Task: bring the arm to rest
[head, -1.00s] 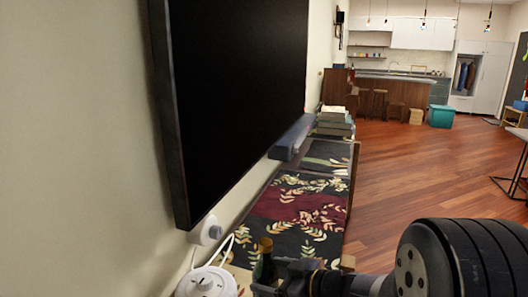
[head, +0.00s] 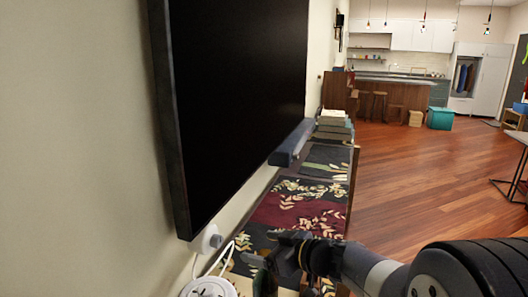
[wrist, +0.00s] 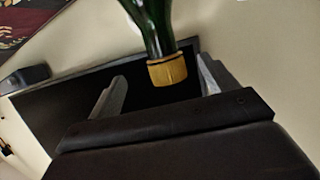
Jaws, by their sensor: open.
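My gripper (head: 268,258) is open above the near end of the low cabinet in the head view. In the wrist view its two fingers (wrist: 162,88) stand apart. A green bottle (wrist: 152,22) with a gold band at its mouth shows between and beyond the fingertips, with gaps on both sides. I cannot tell how far the bottle is from the gripper. My arm reaches in from the lower right.
A large black TV (head: 235,100) hangs on the left wall above the cabinet with its floral runner (head: 292,207). A grey soundbar (head: 292,143) and stacked books (head: 334,125) lie farther back. A white corded device (head: 210,287) sits at the near left. The wooden floor (head: 420,190) is open at right.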

